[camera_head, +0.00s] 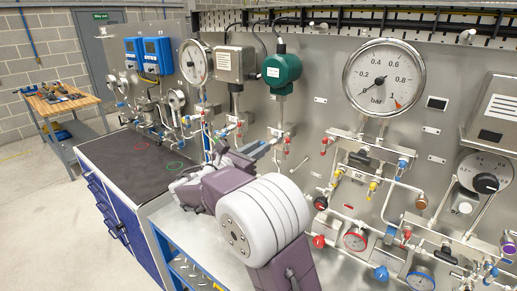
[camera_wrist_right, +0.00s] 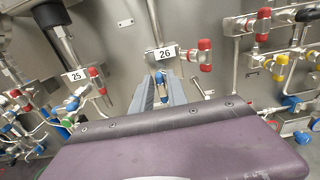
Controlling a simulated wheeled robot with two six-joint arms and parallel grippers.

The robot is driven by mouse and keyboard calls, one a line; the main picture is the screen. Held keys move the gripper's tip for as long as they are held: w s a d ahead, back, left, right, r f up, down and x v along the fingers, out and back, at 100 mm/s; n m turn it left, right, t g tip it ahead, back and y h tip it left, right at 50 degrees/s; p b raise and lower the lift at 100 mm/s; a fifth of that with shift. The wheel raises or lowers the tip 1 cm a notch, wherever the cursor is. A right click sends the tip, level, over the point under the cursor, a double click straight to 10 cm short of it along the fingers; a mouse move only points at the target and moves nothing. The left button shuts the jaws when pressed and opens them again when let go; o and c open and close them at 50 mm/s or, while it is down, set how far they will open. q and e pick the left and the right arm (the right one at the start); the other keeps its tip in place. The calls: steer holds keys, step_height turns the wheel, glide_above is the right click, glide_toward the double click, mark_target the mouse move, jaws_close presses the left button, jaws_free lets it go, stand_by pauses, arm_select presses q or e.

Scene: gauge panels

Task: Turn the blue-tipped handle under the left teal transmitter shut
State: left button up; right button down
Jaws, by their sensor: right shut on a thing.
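A teal transmitter (camera_head: 281,68) hangs on the panel in the head view, right of a grey one. Only one teal transmitter is clear to me. My right gripper (camera_head: 268,146) reaches to the valve below it. In the wrist view my right gripper (camera_wrist_right: 164,88) has its two grey fingers shut on the blue-tipped handle (camera_wrist_right: 160,77), just under the tag reading 26 (camera_wrist_right: 164,53). The fingers hide most of the handle, so I cannot tell its exact angle. My left gripper is not in view.
Red-tipped fittings (camera_wrist_right: 205,55) sit close right of the fingers. The tag reading 25 (camera_wrist_right: 77,75) and more valves are to the left. A large bar gauge (camera_head: 384,77) and piping fill the panel's right. A dark mat (camera_head: 132,158) on the bench has clear room.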

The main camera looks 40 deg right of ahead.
steer(key=shift+s+d+f+m+b, duration=0.1)
steer(key=shift+s+f+m+b, duration=0.1)
steer(key=shift+m+b, duration=2.75)
steer(key=shift+s+f+m+b, duration=0.2)
steer(key=shift+m+b, duration=2.4)
steer(key=shift+b, duration=0.8)
steer(key=shift+s+d+f+m+b, duration=0.1)
steer(key=shift+s+f+m+b, duration=0.1)
steer(key=shift+m+b, duration=3.15)
steer(key=shift+b, duration=0.3)
steer(key=c, duration=1.5)
jaws_free()
steer(key=shift+a, duration=0.1)
